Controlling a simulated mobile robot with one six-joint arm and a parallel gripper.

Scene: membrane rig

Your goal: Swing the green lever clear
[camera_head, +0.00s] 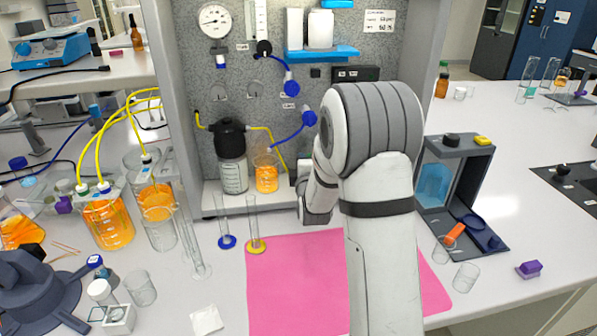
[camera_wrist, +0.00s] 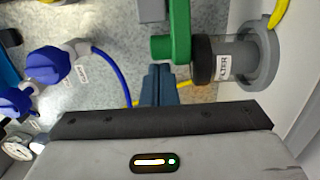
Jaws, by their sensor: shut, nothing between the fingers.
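The green lever (camera_wrist: 180,38) shows in the wrist view, at the top, in front of the dark collar of a grey fitting labelled FILTER (camera_wrist: 240,60). Its short rounded end points left. My gripper (camera_wrist: 158,75) is shut and empty, its blue-grey fingers together just below that end. A small gap seems to show, but I cannot tell for sure whether they touch. In the head view my arm covers the lever, the fitting and my fingertips.
Blue valve knobs (camera_wrist: 45,65) with a blue hose lie left in the wrist view. The grey panel (camera_head: 275,60) carries a gauge (camera_head: 214,20) and bottles. A dark-framed box (camera_head: 455,185) stands right.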

